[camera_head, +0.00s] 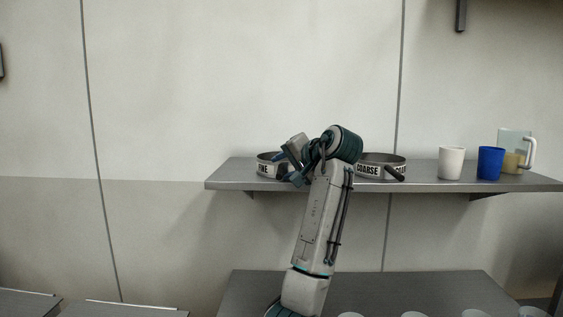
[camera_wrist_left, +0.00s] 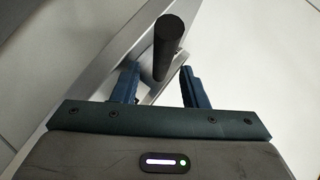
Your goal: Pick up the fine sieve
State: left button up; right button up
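The fine sieve (camera_head: 264,169), a round metal pan labelled "FINE", stands on the upper shelf. My left gripper (camera_head: 290,158) is in front of its right side and hides part of it. In the left wrist view, my left gripper (camera_wrist_left: 158,70) is open, with a dark finger on either side of a black handle (camera_wrist_left: 168,45). Gaps show between the handle and both fingers. The sieve's pan is not clearly seen there. My right gripper is in neither view.
The coarse sieve (camera_head: 376,166), with a dark handle, stands right of my arm on the shelf (camera_head: 425,184). Further right are a white cup (camera_head: 451,163), a blue cup (camera_head: 490,163) and a clear jug (camera_head: 514,146). A lower surface (camera_head: 250,290) holds several pale round items.

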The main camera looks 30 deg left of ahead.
pick_arm(q)
jog(key=shift+d, duration=0.2)
jog(key=shift+c, duration=0.7)
grip_shut()
jog(key=shift+r, duration=0.1)
jog(key=shift+a+r, duration=0.1)
